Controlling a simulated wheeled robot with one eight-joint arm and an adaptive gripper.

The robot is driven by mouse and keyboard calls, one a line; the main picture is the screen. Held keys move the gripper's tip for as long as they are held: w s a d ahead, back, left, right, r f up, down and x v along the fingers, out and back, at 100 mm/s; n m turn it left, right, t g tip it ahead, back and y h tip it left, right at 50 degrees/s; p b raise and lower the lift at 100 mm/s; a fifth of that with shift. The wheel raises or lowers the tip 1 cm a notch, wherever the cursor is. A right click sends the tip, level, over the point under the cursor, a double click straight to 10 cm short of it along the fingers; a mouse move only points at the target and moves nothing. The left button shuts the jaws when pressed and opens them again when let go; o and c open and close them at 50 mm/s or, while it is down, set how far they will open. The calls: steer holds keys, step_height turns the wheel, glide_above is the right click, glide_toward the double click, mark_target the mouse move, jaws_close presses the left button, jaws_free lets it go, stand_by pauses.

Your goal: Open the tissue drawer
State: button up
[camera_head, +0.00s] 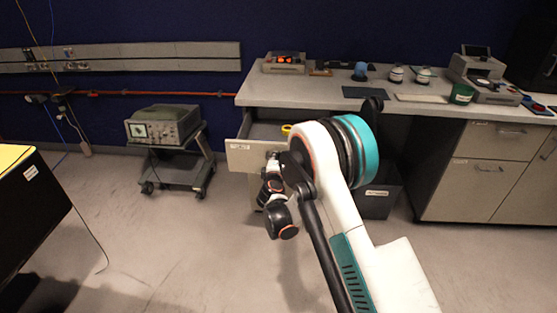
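The drawer (243,157) is under the left end of the long grey bench, and its pale front carries a small label. It stands pulled out from the bench, and its open top and left side wall show. A small yellow thing (286,129) shows inside it, partly behind my arm. My gripper (272,163) is at the right part of the drawer front, small and partly hidden by my own arm. Whether its fingers touch or hold the drawer's handle cannot be made out. The handle is hidden.
The bench top (310,94) holds several devices and jars. Closed cabinets (487,169) stand at the right, and a dark bin (378,201) is under the bench. A cart (180,173) with an oscilloscope (163,126) stands left of the drawer. The floor in front is clear.

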steer(key=v, duration=1.1)
steer(key=shift+s, duration=0.35)
steer(key=shift+r, duration=0.1)
